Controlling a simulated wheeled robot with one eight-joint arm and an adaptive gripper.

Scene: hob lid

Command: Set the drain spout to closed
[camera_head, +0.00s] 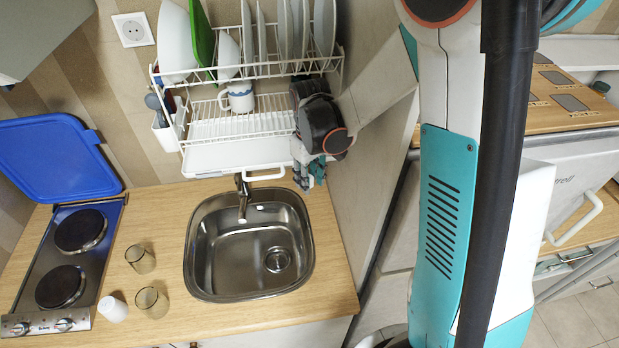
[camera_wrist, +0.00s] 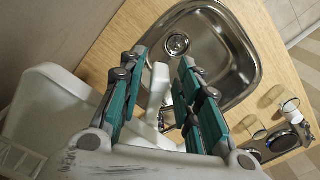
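The white drain spout (camera_head: 265,175) is under the front edge of the dish rack's white drip tray (camera_head: 235,157), above the back of the sink. In the wrist view a white upright piece that looks like the spout (camera_wrist: 158,82) shows between my two teal fingers. My gripper (camera_wrist: 161,62) is open, with a gap on both sides of that piece; I cannot tell how deep it is between the fingers. In the head view my gripper (camera_head: 312,172) is at the tray's right front corner, partly hidden by my wrist.
The steel sink (camera_head: 230,250) with its faucet (camera_head: 242,197) lies below. The dish rack (camera_head: 215,105) holds plates and a mug (camera_head: 238,97). Glasses (camera_head: 141,259) and a white cup (camera_head: 112,309) stand left of the sink. The hob (camera_head: 50,300) has its blue lid (camera_head: 55,155) raised.

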